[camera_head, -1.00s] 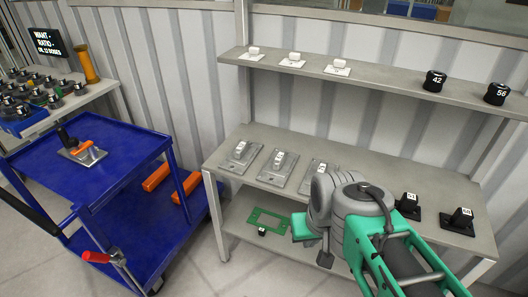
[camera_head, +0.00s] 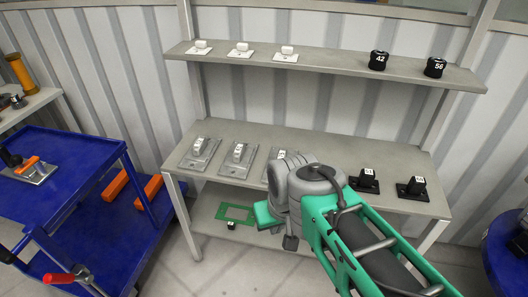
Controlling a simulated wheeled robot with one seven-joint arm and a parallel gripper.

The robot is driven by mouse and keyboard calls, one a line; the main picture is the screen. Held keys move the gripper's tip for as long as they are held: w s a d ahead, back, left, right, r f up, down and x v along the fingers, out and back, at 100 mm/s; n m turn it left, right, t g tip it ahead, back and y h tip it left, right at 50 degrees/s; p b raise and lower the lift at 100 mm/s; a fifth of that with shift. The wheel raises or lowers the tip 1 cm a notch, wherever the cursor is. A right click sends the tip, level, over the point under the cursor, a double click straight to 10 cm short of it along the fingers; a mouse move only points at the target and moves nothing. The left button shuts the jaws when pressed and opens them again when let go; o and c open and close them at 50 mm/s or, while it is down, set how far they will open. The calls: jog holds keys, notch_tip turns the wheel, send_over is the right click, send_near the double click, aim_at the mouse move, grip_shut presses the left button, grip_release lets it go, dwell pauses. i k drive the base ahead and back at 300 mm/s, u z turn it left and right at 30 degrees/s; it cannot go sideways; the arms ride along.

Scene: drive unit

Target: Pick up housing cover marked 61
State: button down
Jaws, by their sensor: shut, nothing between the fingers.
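No number 61 is legible. Three grey housings with white labels stand on flat plates on the bench: one at the left (camera_head: 199,150), one in the middle (camera_head: 238,157), and one (camera_head: 277,168) partly hidden by my arm. Two black blocks with white labels stand on black plates at the right, one nearer my arm (camera_head: 367,180) and one farther right (camera_head: 415,187). Their labels are too small to read. My gripper (camera_head: 290,243) shows as a small dark tip below my wrist, shut and empty, in front of the bench's front edge and apart from the parts.
The upper shelf (camera_head: 330,62) holds three small white pieces on white cards and black knobs marked 42 (camera_head: 379,60) and 56 (camera_head: 434,67). A blue cart (camera_head: 75,180) stands left; a blue round object (camera_head: 505,250) is at right.

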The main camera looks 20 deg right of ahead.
aim_at(239, 160)
jog(key=z, duration=0.45)
jog(key=i, duration=0.9)
jog(key=u, duration=2.75)
